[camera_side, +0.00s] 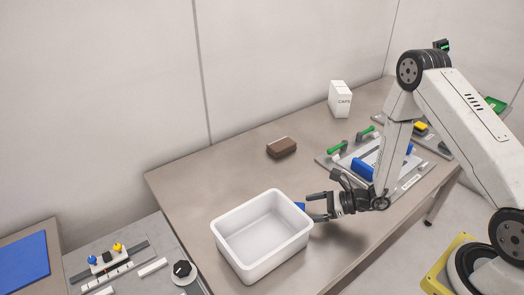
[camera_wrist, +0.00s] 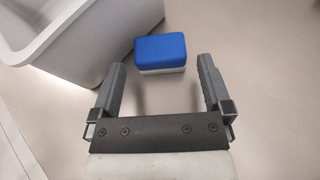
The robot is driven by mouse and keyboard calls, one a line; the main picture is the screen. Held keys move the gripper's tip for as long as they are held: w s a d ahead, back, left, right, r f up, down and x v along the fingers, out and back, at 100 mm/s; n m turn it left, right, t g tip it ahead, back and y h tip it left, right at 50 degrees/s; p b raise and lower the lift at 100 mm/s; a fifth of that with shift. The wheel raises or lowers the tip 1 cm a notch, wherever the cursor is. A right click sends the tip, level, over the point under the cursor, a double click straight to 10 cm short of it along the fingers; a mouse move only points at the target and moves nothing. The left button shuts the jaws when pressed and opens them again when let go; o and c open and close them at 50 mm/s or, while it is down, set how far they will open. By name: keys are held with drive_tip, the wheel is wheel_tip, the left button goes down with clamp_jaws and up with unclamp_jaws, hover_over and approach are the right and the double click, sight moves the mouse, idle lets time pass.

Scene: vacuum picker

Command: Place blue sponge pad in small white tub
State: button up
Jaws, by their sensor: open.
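The blue sponge pad (camera_wrist: 160,48), blue on top with a white layer below, lies on the table just ahead of my fingertips in the wrist view. In the side view only a small blue part of it (camera_side: 300,205) shows between the tub and my gripper. The white tub (camera_side: 262,235) stands on the table, and its inside looks empty. It also shows at the upper left of the wrist view (camera_wrist: 68,42), beside the pad. My gripper (camera_side: 312,206) is open and low over the table; in the wrist view its fingers (camera_wrist: 160,80) are apart with nothing between them.
A brown block (camera_side: 281,148) lies behind the tub. A white box marked CAPS (camera_side: 340,98) stands at the back. A fixture plate with green-handled clamps (camera_side: 350,150) lies to the right. Table is clear left of the brown block.

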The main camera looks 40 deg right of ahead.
drive_tip(key=shift+v, duration=4.7)
drive_tip(key=shift+a, duration=0.1)
drive_tip(key=shift+a+r+n, duration=0.2)
drive_tip(key=shift+n, duration=0.1)
drive_tip(key=s+a+r+n+g+h, duration=0.25)
drive_tip(key=s+n+g, duration=0.2)
drive_tip(key=n, duration=0.35)
drive_tip(key=s+a+r+n+g+h, duration=0.1)
drive_tip(key=s+a+r+n+g, duration=0.25)
drive_tip(key=n+g, duration=0.35)
drive_tip(key=w+d+r+n+t+h, duration=0.1)
drive_tip(key=w+r+n+t+h, duration=0.2)
drive_tip(key=r+n+h, duration=0.3)
drive_tip(key=r+n+t, duration=0.1)
drive_tip(key=n, duration=0.4)
drive_tip(key=shift+d, duration=0.3)
drive_tip(key=shift+w+t, duration=0.1)
drive_tip(key=shift+t, duration=0.15)
drive_tip(key=shift+c, duration=0.8)
